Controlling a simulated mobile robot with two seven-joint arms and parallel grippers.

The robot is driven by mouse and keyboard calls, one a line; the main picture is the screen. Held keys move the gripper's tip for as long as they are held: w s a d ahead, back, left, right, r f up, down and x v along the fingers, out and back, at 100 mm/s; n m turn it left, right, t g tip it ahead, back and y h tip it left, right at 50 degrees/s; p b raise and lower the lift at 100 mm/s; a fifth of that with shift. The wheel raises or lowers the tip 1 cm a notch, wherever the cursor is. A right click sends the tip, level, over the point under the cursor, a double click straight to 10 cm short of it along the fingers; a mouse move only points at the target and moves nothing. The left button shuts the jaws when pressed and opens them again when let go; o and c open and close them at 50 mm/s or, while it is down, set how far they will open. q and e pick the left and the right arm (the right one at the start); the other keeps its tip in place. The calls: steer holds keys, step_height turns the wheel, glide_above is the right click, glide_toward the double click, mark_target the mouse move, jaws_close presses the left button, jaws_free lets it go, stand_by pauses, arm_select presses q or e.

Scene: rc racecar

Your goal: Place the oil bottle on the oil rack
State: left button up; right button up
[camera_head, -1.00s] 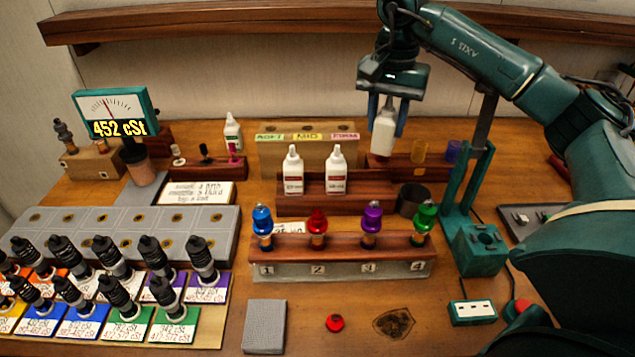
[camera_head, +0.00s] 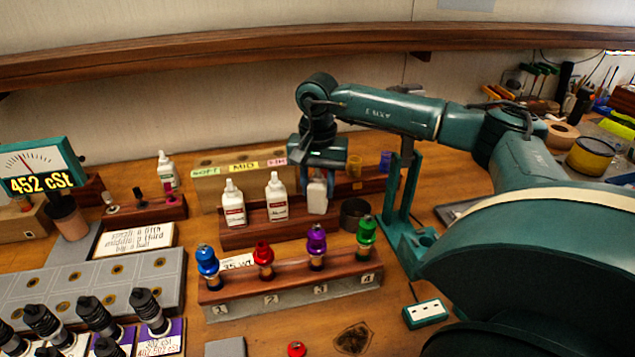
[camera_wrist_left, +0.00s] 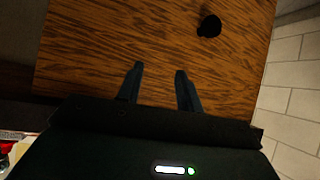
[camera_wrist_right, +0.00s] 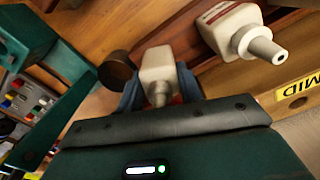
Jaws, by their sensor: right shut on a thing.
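My right gripper (camera_head: 317,180) is shut on a white oil bottle (camera_head: 317,195). The bottle is upright at the right end of the dark wooden oil rack (camera_head: 243,236), beside two other white bottles (camera_head: 276,197) with red labels. I cannot tell whether its base rests in the rack. The right wrist view shows the held bottle (camera_wrist_right: 157,68) between the blue fingers, with a neighbouring bottle (camera_wrist_right: 240,32) apart from it on the right. My left gripper (camera_wrist_left: 158,82) is open and empty over brown wood in the left wrist view.
A dark round cup (camera_head: 355,214) stands right of the rack. In front is a stand (camera_head: 290,293) holding blue, red, purple and green capped shocks. A green post stand (camera_head: 400,225) rises at the right. A labelled wooden block (camera_head: 205,190) is behind the rack.

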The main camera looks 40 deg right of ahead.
steer(key=o, duration=0.5)
steer(key=shift+f, duration=0.15)
steer(key=o, duration=0.5)
step_height(320, 180, up, 12)
steer(key=shift+r+b, duration=0.25)
steer(key=shift+b, duration=0.35)
